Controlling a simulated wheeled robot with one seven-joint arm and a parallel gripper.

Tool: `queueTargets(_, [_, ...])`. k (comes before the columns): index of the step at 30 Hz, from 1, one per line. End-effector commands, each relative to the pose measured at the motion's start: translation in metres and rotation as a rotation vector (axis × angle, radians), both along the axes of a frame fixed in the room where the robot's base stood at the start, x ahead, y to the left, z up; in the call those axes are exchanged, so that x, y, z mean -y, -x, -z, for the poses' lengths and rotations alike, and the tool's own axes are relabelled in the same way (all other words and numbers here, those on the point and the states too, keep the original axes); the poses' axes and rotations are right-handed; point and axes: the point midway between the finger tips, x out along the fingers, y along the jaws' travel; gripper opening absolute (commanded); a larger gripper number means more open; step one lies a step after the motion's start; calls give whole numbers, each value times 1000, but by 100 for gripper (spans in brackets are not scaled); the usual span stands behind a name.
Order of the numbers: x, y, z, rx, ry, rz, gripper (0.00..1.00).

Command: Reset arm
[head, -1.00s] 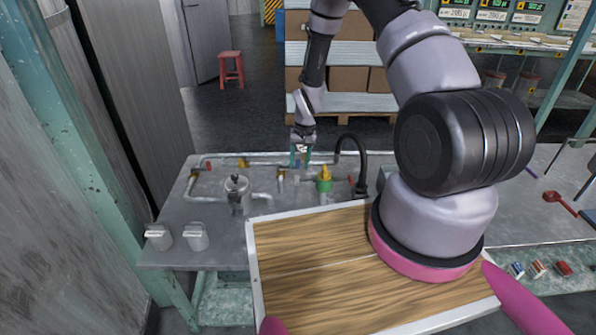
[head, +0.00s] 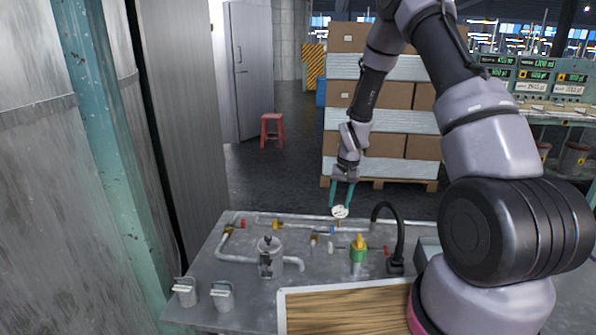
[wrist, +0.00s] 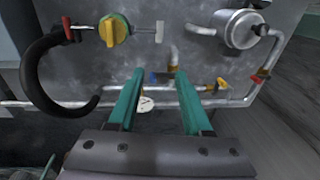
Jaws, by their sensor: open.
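My gripper (head: 342,196) has two teal fingers and is held above the back edge of the grey metal bench (head: 222,262). In the wrist view my gripper (wrist: 158,98) is open, with the fingers apart and nothing held between them. A small white round tag or gauge (head: 340,212) shows just below the fingertips in the head view. It also shows between the fingers in the wrist view (wrist: 147,104), and I cannot tell its distance from them.
The bench carries pipes, a metal canister (head: 268,256), a green and yellow valve (head: 358,252), a black curved hose (head: 400,225) and two white-handled blocks (head: 222,297). A wood-topped tray (head: 350,308) is in front. Stacked boxes (head: 378,100) and a red stool (head: 272,130) stand behind.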

Motion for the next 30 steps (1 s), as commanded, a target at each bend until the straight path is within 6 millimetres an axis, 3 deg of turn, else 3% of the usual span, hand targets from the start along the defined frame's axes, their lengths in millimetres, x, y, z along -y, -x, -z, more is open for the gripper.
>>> queueTargets(1, [2,-2,-26,26,0,6,50])
queueTargets(3, [6,-1,-60,53,0,14,50])
queueTargets(8, [12,10,-130,112,-3,35,50])
queueTargets(15, [21,43,-225,200,-13,66,50])
queueTargets(21, [28,84,-291,274,-28,94,50])
queueTargets(30, [35,161,-364,386,-60,133,50])
